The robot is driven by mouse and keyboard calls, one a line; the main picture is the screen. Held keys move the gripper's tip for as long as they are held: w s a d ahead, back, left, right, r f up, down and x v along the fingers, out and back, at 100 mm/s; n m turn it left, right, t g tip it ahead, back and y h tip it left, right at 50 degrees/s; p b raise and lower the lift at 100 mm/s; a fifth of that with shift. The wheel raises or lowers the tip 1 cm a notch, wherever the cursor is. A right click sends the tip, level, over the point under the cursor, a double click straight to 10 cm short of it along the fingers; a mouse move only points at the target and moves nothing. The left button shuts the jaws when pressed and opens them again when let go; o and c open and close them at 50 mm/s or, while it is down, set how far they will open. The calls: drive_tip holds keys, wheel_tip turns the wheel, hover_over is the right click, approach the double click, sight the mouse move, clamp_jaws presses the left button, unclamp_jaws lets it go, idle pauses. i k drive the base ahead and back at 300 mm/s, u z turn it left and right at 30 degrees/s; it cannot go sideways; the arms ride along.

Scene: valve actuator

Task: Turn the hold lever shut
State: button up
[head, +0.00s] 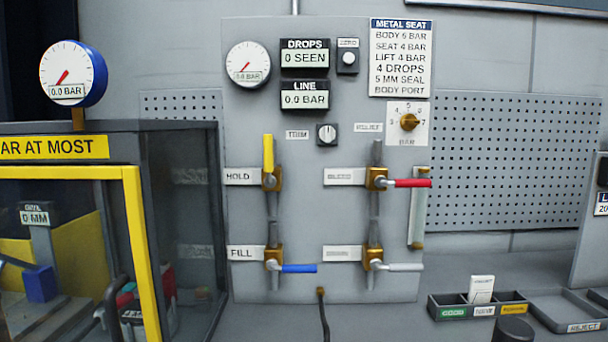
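The hold lever (268,153) is yellow and stands upright, in line with the vertical pipe, above its brass valve body (271,180). The HOLD label (242,176) is just left of that valve. Below it, the blue fill lever (298,268) lies level, pointing right. On the right pipe, a red lever (412,183) and a grey lever (404,267) also lie level, pointing right. The LINE display (305,99) reads 0.0 BAR and the DROPS display (304,58) reads 0 SEEN. My gripper is not in view.
A glass case with a yellow frame (140,240) stands at the left, its dark side close to the panel. A dark hose (323,312) runs below the panel. Small labelled bins (452,312) and a reject tray (575,311) sit at lower right. Space before the levers looks clear.

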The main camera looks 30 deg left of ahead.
sight(270, 181)
drive_tip(key=u, duration=1.55)
